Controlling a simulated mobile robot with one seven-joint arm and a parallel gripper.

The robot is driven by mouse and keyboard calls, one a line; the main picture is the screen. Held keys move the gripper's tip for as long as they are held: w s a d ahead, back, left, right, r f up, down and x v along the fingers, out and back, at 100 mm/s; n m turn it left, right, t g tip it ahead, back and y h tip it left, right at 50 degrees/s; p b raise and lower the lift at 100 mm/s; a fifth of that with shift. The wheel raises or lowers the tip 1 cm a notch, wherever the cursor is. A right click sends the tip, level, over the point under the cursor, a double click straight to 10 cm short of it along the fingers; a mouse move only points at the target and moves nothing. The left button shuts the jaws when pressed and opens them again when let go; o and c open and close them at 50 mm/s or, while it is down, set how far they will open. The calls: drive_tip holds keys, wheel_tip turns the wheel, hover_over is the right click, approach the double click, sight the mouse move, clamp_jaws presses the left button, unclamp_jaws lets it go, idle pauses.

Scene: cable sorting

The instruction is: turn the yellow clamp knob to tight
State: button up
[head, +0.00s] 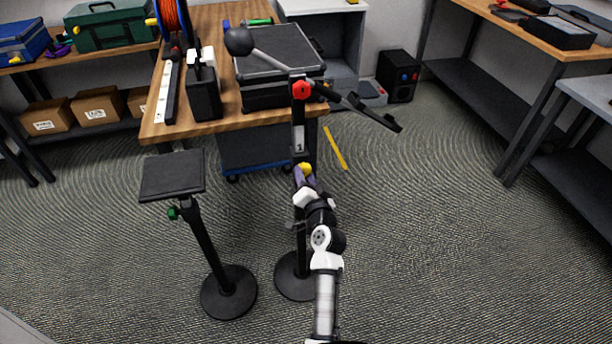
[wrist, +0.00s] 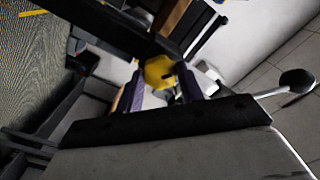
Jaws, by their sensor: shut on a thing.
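The yellow clamp knob (head: 306,169) sits on the upright black stand pole (head: 298,137), below a plate marked 1. In the wrist view the yellow knob (wrist: 160,71) lies between the two purple-tipped fingers of my gripper (wrist: 164,92). My gripper (head: 303,180) is shut on the knob, and my arm reaches up to it from below in the head view. The back of the knob and its contact with the fingers are partly hidden. Whether the clamp is tight cannot be told.
A red knob (head: 301,90) and a boom with a dark ball (head: 239,41) top the same stand. A second stand with a flat plate (head: 172,174) is at left. The wooden table (head: 150,127) with cases is behind. Floor at right is clear.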

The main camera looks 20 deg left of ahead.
drive_tip(key=m, duration=0.2)
drive_tip(key=m+p, duration=0.1)
drive_tip(key=m, duration=0.1)
drive_tip(key=m+p, duration=0.1)
drive_tip(key=shift+r+m, duration=0.25)
drive_tip(key=shift+m, duration=0.15)
drive_tip(key=m+p, duration=0.2)
drive_tip(key=m, duration=0.3)
drive_tip(key=shift+m, duration=0.3)
drive_tip(key=o, duration=1)
drive_tip(key=shift+f, duration=0.1)
drive_tip(key=shift+s, duration=0.15)
